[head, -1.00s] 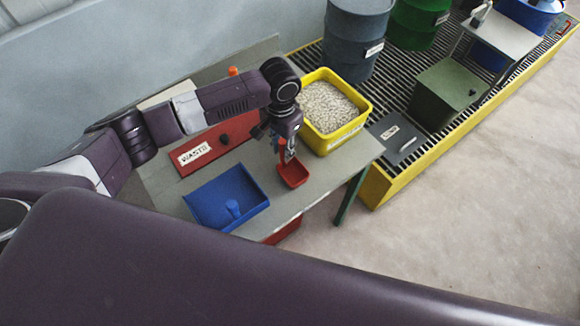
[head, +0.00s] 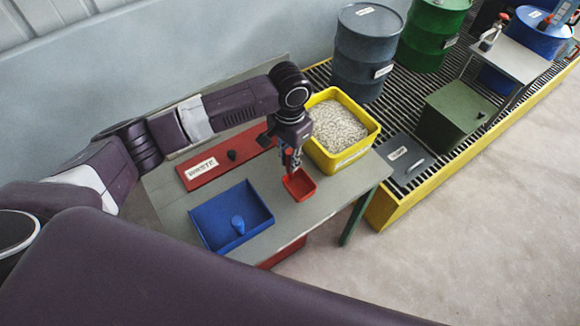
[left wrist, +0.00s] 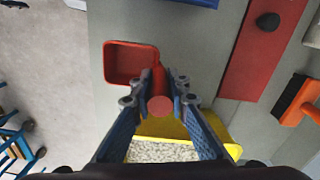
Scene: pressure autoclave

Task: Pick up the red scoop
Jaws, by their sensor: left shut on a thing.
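The red scoop (head: 301,187) is at the right part of the grey table, in front of the yellow bin. My left gripper (head: 290,163) points down at the scoop's handle. In the left wrist view the scoop's square pan (left wrist: 127,64) lies beyond the fingers, and its round handle end sits between the two fingers of my left gripper (left wrist: 160,98), which are closed around the handle. Whether the pan touches the tabletop is hard to tell. My right gripper is not in view.
The yellow bin (head: 351,160) of pale granules stands just behind the scoop. A blue tray (head: 210,232) with a blue knob lies in front left. A red lid marked WASTE (head: 215,158) lies behind it. Drums, including a grey one (head: 365,60), stand on the yellow-edged grating at the back.

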